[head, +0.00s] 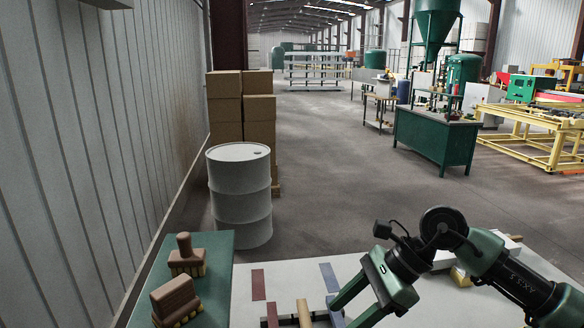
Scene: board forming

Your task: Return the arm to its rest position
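My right arm comes in from the right over the pale table (245,300). Its green and black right gripper (344,313) points down and to the left. Its two fingers are apart, and I see nothing between them, though the tips are close to the bottom edge. A tan wooden bar (304,313) and a dark red piece (272,316) lie just left of the gripper. A blue piece (334,312) shows partly behind the fingers. Flat red (258,284) and blue (329,277) rectangles lie farther back. My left gripper is not in view.
A yellowish block (460,277) lies behind my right arm. A grey drum (240,195) and stacked boxes (258,108) stand beyond the table.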

